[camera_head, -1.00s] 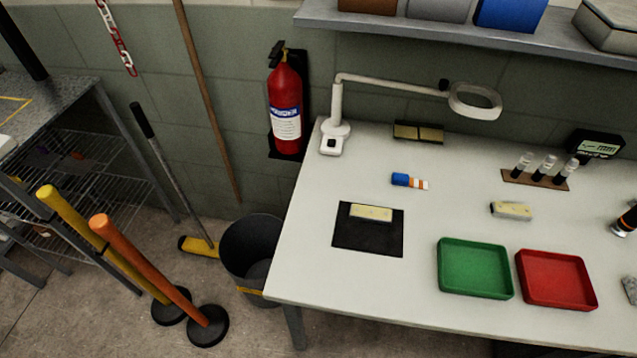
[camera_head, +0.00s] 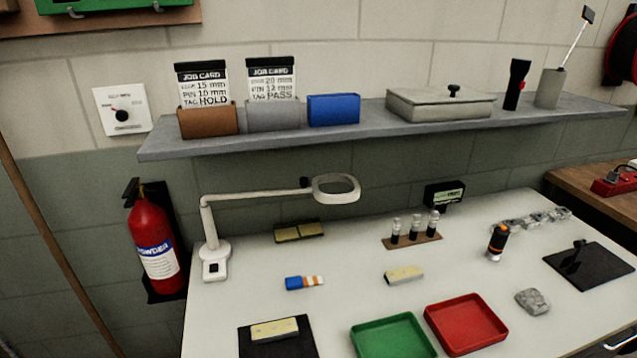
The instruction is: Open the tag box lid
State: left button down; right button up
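The likely tag box is a flat grey-beige box (camera_head: 425,108) on the wall shelf, right of the blue bin. Neither of my grippers is in view.
The shelf (camera_head: 370,125) also holds a brown bin (camera_head: 208,122), a grey bin (camera_head: 272,115), a blue bin (camera_head: 333,110), a black torch (camera_head: 517,84) and a grey holder (camera_head: 549,88). Below, a magnifier lamp (camera_head: 336,188) rises from the white table (camera_head: 240,300) beneath the shelf.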

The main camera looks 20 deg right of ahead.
aim_at(442, 88)
jog(key=z, duration=1.3)
